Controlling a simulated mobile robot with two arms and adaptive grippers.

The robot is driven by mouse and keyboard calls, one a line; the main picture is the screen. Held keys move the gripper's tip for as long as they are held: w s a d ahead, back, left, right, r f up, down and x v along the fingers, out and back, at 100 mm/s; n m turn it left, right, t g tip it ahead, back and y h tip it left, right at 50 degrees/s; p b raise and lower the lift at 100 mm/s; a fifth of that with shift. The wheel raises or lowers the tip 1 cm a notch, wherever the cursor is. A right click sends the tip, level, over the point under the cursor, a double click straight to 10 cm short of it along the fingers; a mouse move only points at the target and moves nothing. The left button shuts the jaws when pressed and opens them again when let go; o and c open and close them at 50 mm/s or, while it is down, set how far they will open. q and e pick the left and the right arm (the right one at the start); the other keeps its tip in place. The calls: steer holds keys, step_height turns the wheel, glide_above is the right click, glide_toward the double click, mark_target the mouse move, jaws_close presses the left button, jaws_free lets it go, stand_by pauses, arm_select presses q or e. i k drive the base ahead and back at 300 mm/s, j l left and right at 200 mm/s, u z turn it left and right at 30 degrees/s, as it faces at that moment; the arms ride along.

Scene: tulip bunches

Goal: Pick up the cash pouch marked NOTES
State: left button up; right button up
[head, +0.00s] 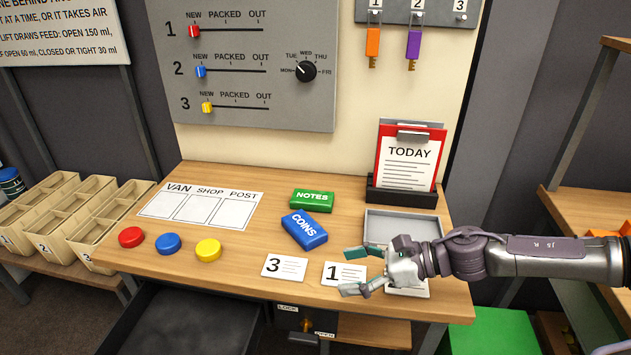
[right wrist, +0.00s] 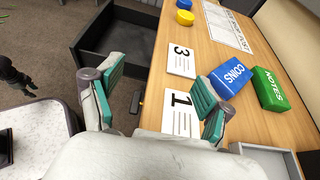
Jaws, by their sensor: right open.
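The green pouch marked NOTES (head: 312,201) lies flat on the wooden desk, behind the blue pouch marked COINS (head: 304,230). In the right wrist view the NOTES pouch (right wrist: 271,90) lies right of the COINS pouch (right wrist: 229,78), outside my fingers. My right gripper (head: 357,271) is open and empty over the desk's front right, near the card marked 1. It is in front of and to the right of both pouches. In the right wrist view its teal pads stand wide apart (right wrist: 158,108). A dark shape at that view's left edge may be my left gripper; its jaws are unclear.
A grey tray (head: 403,218) lies beside my right gripper, partly hidden by it. Cards marked 3 (head: 285,267) and 1 (head: 337,273) lie along the front. A red clipboard (head: 408,157) stands in a black holder behind. Red, blue and yellow buttons (head: 208,250) are at the left.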

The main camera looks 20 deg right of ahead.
mark_target(309, 200)
steer(key=i+l, duration=0.75)
steer(key=i, duration=0.1)
